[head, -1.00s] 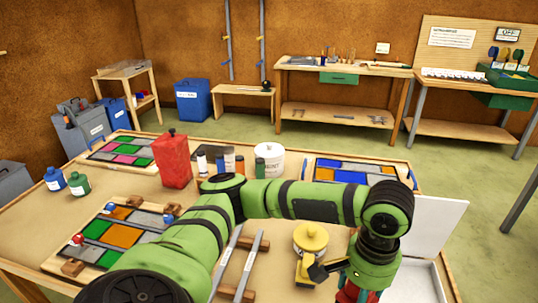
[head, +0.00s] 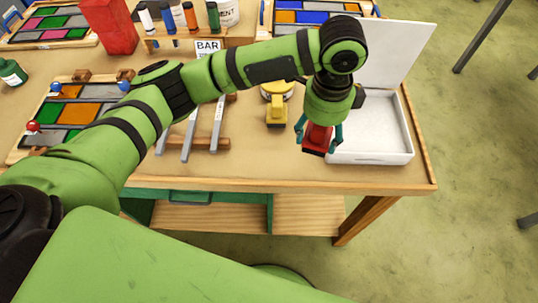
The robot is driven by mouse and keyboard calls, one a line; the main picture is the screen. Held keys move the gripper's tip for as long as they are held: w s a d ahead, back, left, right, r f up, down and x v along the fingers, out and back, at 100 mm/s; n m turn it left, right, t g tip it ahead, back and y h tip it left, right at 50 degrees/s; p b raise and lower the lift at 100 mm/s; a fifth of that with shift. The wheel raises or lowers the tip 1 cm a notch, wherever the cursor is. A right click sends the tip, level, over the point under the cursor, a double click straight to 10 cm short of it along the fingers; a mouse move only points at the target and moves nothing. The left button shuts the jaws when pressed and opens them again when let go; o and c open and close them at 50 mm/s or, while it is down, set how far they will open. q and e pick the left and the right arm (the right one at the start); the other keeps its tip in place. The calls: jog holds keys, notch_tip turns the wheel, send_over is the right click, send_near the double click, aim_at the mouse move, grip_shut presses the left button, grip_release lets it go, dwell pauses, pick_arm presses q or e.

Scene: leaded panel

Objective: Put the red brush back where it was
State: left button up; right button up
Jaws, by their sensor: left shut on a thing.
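My left gripper (head: 319,139) is shut on a red block-like thing (head: 316,137), which I take to be the red brush. It hangs over the front right of the workbench, just left of the open white box (head: 407,140). The gripper and my arm hide part of the brush, and I cannot tell whether it touches the bench or the box. A yellow brush-like thing (head: 277,110) stands to the left of the gripper. My right gripper is not in view.
Grey bars (head: 189,136) lie on a wooden rack by a "BAR" sign (head: 207,47). A leaded panel (head: 75,107) lies at the left. The bench front edge (head: 300,185) is close, with bare bench before the bars.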

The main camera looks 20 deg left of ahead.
pick_arm(q)
jog(key=shift+d+f+m, duration=0.1)
jog(key=shift+d+m, duration=0.25)
jog(key=shift+m, duration=0.15)
jog(key=shift+a+f, duration=0.15)
jog(key=a+f+p, duration=0.1)
jog(key=a+f, duration=0.1)
jog(key=a, duration=0.1)
jog(key=a+f+p, duration=0.1)
jog(key=a+f, duration=0.1)
jog(key=a, duration=0.2)
jog(key=a+f+p, duration=0.1)
jog(key=a+f, duration=0.1)
jog(key=a, duration=0.2)
jog(key=shift+f, duration=0.2)
jog(key=shift+a+f, duration=0.1)
jog(key=shift+f, duration=0.05)
notch_tip(320, 180, down, 3)
jog(key=shift+f+p, duration=0.15)
jog(key=shift+p, duration=0.55)
jog(key=shift+f, duration=0.35)
jog(key=shift+f, duration=0.15)
jog(key=o, duration=1)
